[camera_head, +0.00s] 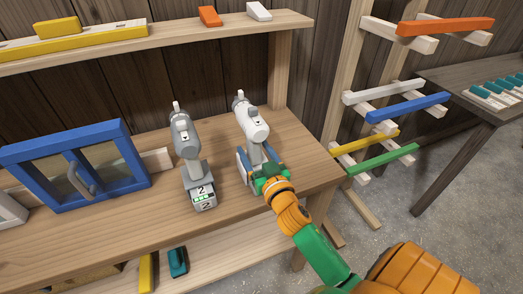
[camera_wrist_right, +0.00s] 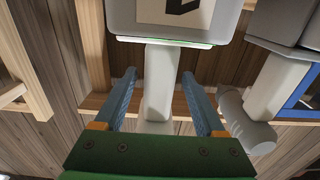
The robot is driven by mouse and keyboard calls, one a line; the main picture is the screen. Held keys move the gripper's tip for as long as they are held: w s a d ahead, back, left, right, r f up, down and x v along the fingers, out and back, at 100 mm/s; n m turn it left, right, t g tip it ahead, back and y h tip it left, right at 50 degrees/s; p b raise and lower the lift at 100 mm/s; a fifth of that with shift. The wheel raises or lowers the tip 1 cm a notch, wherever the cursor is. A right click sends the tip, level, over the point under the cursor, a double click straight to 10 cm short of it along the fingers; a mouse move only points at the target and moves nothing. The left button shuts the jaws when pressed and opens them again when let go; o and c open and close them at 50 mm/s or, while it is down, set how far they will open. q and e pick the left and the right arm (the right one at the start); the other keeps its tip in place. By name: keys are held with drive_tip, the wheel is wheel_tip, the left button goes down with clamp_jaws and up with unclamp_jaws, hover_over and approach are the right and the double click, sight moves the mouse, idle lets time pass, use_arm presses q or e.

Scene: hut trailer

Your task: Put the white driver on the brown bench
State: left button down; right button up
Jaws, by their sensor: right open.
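The white driver (camera_head: 252,122) stands upright on a light brown wooden bench (camera_head: 110,240), near its right end. My right gripper (camera_head: 262,172) is at the driver's handle, reaching in from the lower right. In the right wrist view, its two blue fingers (camera_wrist_right: 160,100) are open on either side of the white driver's handle (camera_wrist_right: 161,80), with a visible gap on both sides. The driver's base shows at the top of that upside-down view. My left gripper is in neither view.
A grey driver (camera_head: 186,145) stands just left of the white one. A blue-framed case (camera_head: 125,150) sits further left. A shelf (camera_head: 185,37) runs above. A rack of coloured bars (camera_head: 405,108) and a dark brown table (camera_head: 440,73) with teal-and-white items stand right.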

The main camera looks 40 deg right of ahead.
drive_tip(key=b+v, duration=0.2)
drive_tip(key=v, duration=0.8)
drive_tip(key=shift+s, duration=0.15)
